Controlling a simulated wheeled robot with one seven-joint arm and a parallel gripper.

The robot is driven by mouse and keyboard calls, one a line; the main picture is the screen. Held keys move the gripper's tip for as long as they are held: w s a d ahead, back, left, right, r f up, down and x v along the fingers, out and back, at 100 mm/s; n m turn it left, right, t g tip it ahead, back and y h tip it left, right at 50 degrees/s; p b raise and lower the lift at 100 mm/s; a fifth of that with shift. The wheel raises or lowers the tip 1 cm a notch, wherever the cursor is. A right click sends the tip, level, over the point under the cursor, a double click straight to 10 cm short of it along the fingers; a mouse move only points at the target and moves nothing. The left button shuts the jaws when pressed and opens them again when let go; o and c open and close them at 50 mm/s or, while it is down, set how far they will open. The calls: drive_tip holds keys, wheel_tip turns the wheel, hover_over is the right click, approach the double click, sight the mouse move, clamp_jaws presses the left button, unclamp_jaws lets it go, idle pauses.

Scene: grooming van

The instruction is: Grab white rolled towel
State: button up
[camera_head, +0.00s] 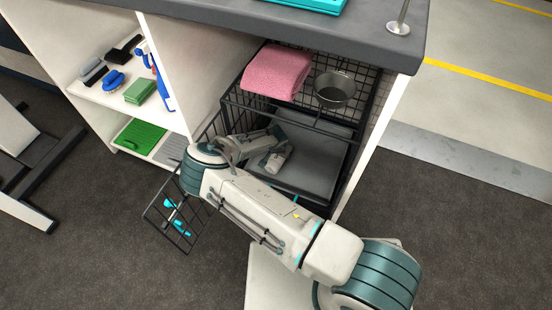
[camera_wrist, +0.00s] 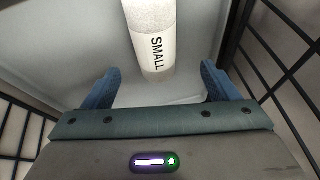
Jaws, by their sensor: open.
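A white rolled towel (camera_wrist: 152,35) with a band reading "SMALL" shows in the wrist view, lying on a pale grey floor. Its upper end runs out of the picture. My gripper (camera_wrist: 158,82) is open, with one blue finger on each side of the towel's near end and a gap on both sides. The towel is apart from the fingers. In the head view my arm reaches into a black wire crate (camera_head: 228,108); I cannot clearly tell the towel there from my wrist.
A folded pink towel (camera_head: 277,72) and a metal bowl (camera_head: 335,90) sit on top of the crate. The crate's wire door (camera_head: 160,215) stands open at the left. Wire walls flank my gripper closely.

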sight(278, 158)
drive_tip(key=x, duration=0.2)
drive_tip(key=shift+w+d+f+b, duration=0.2)
drive_tip(key=shift+f+b, duration=0.1)
drive_tip(key=shift+b, duration=0.05)
drive_tip(key=b+x, duration=0.1)
drive_tip(key=x, duration=0.1)
drive_tip(key=s+b+x, duration=0.1)
drive_tip(key=b+x, duration=0.1)
drive_tip(key=x, duration=0.1)
drive_tip(key=shift+f, duration=0.2)
drive_tip(key=shift+w+a+f, duration=0.1)
drive_tip(key=shift+w+f, duration=0.05)
drive_tip(key=shift+w, duration=0.05)
drive_tip(key=c, duration=1.1)
